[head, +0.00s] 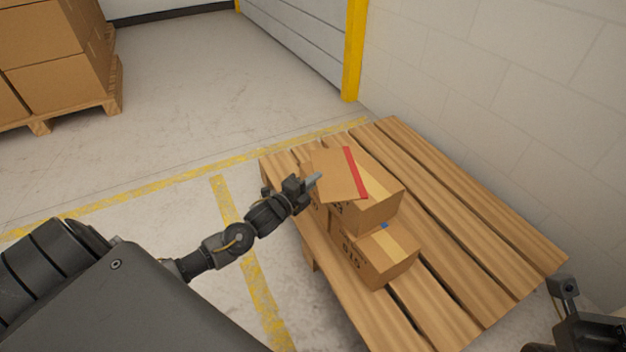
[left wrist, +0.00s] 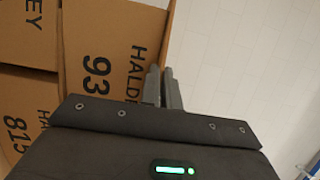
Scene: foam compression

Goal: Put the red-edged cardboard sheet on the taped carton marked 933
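The brown cardboard sheet (head: 334,176) with a red edge lies over the top of the taped carton (head: 378,210), turned at an angle and overhanging its near left side. I cannot tell whether it rests flat. The carton's side shows "93" in the left wrist view (left wrist: 105,65); the rest of the number is hidden. My left gripper (head: 316,179) is at the sheet's left edge. Its fingers (left wrist: 163,88) are close together and appear shut on the sheet's edge. My right gripper (head: 564,290) is at the lower right, away from the cartons; its finger opening is unclear.
A lower taped carton marked 815 (head: 385,262) stands in front of the marked carton on a wooden pallet platform (head: 480,235). The platform's right side is bare. A white block wall (head: 500,90) stands behind. Stacked cartons (head: 50,50) stand at the far left.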

